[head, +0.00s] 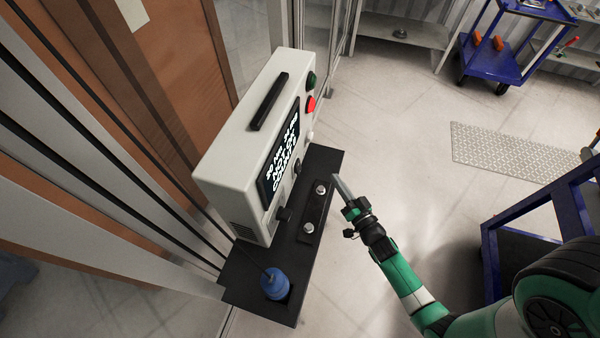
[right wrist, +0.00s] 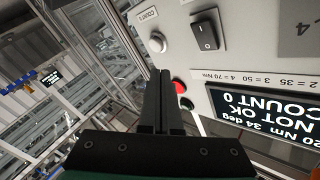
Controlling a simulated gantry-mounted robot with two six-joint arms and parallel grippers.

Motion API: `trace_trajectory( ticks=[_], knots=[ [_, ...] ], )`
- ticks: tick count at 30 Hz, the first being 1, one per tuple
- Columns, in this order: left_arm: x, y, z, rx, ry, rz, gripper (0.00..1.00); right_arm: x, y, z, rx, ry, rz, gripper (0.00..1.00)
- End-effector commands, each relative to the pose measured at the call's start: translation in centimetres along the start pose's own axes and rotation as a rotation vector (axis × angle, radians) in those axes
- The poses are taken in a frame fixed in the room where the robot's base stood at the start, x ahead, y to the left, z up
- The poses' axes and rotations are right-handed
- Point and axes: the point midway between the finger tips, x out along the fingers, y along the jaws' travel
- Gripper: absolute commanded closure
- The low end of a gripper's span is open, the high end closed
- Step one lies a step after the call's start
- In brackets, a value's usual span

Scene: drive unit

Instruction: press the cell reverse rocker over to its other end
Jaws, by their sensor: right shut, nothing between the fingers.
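A black rocker (right wrist: 207,33) with white end marks sits on the light grey panel of the drive unit (head: 252,115), in the right wrist view. Which end is pressed in is hard to tell. I cannot read a label naming it as the cell reverse rocker. In the head view, the unit's face is steeply angled and the rocker is not clear. My right gripper (head: 338,182) is shut and empty, to the right of the unit's face and apart from it. Its dark fingers (right wrist: 160,88) point toward the panel in the right wrist view, left of and below the rocker. My left gripper is not in view.
A white button (right wrist: 157,42) stands beside the rocker; a red button (right wrist: 179,87) and green button (right wrist: 187,103) are close by. The display (right wrist: 262,122) reads NOT OK, COUNT 0. A black shelf (head: 265,300) with a blue-capped item (head: 275,284) lies below.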

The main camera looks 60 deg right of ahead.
Motion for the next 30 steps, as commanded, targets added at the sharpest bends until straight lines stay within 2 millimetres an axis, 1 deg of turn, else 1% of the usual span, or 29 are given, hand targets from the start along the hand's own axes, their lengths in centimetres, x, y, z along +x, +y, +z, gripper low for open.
trace_trajectory(
  ticks=[1, 4, 6, 10, 11, 12, 14, 16, 18, 23, 30],
  knots=[
    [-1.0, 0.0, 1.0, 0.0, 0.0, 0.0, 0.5, 0.2, 0.0, 0.9, 0.001, 0.001, -0.005, 1.0],
    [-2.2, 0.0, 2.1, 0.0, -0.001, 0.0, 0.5, 0.8, -0.5, 1.6, 0.002, -0.003, -0.009, 1.0],
    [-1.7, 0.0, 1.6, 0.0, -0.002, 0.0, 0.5, 1.3, -1.1, 1.2, 0.004, -0.003, -0.007, 1.0],
    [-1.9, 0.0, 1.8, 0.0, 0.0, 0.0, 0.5, 2.2, -1.8, 1.9, 0.005, -0.005, -0.007, 1.0],
    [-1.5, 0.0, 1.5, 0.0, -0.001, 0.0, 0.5, 2.5, -2.2, 1.9, 0.006, -0.008, -0.007, 1.0],
    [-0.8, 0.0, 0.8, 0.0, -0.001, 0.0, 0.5, 3.0, -2.8, 1.9, 0.006, -0.01, -0.011, 1.0],
    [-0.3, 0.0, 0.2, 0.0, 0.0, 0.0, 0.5, 3.6, -3.2, 2.3, 0.005, -0.01, -0.009, 1.0],
    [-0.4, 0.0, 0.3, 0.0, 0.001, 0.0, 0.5, 4.2, -3.4, 3.1, 0.004, -0.007, -0.009, 1.0],
    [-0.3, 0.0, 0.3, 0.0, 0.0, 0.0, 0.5, 4.7, -3.7, 3.5, 0.003, -0.006, -0.008, 1.0],
    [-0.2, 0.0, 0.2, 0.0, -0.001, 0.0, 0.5, 5.4, -4.1, 4.1, 0.003, -0.005, -0.003, 1.0],
    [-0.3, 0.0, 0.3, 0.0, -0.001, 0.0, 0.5, 5.5, -4.1, 4.3, 0.001, -0.004, -0.001, 1.0]
  ],
)
